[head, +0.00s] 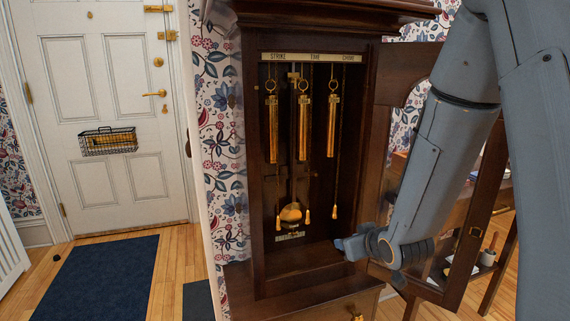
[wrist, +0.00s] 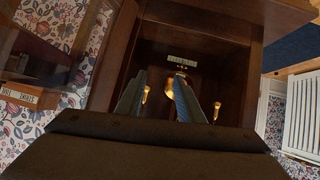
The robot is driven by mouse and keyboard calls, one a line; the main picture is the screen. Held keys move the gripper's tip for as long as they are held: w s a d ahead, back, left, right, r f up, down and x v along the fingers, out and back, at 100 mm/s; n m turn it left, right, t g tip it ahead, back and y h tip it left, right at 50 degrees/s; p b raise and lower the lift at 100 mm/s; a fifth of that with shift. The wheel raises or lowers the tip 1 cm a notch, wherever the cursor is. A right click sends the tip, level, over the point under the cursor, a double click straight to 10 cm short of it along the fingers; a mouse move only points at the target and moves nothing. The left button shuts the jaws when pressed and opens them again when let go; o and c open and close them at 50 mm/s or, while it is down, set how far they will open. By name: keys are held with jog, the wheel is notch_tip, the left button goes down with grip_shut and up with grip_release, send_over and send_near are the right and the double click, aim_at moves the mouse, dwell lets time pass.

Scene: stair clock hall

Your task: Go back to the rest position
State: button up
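My gripper (head: 345,246) is at the lower right of the tall clock's open case in the head view, in front of the right edge of the opening. In the wrist view its two blue-grey fingers (wrist: 160,84) are well apart, with nothing held between them. The wooden clock case (head: 254,180) holds three brass weights (head: 303,128) hanging on chains under a strip reading STRIKE, TIME, CHIME. A brass pendulum bob (head: 291,212) hangs low behind them. The bob also shows beyond the fingers in the wrist view (wrist: 181,77).
The clock's door (head: 480,215) stands open to the right, close to my arm. A side table (head: 497,270) with small items is behind it. A white front door (head: 120,185) with a wire letter basket (head: 108,141) and a blue mat (head: 100,278) are at left.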

jog(key=s+a+r+g+h, duration=0.1)
jog(key=s+a+r+g, duration=0.2)
jog(key=s, duration=0.7)
jog(key=s+a+r+m+g, duration=0.15)
jog(key=s+g, duration=0.25)
jog(key=s, duration=0.6)
jog(key=s+a+r+g+h, duration=0.1)
jog(key=s+a+r+g, duration=0.25)
jog(key=s, duration=0.65)
jog(key=d+r+m+p, duration=0.2)
jog(key=d+r+p, duration=0.5)
jog(key=p, duration=0.8)
jog(key=shift+w+d+r, duration=0.2)
jog(key=shift+w+d, duration=0.05)
jog(key=shift+d, duration=0.85)
jog(key=shift+d+m+g, duration=0.1)
jog(key=shift+m+g, duration=0.15)
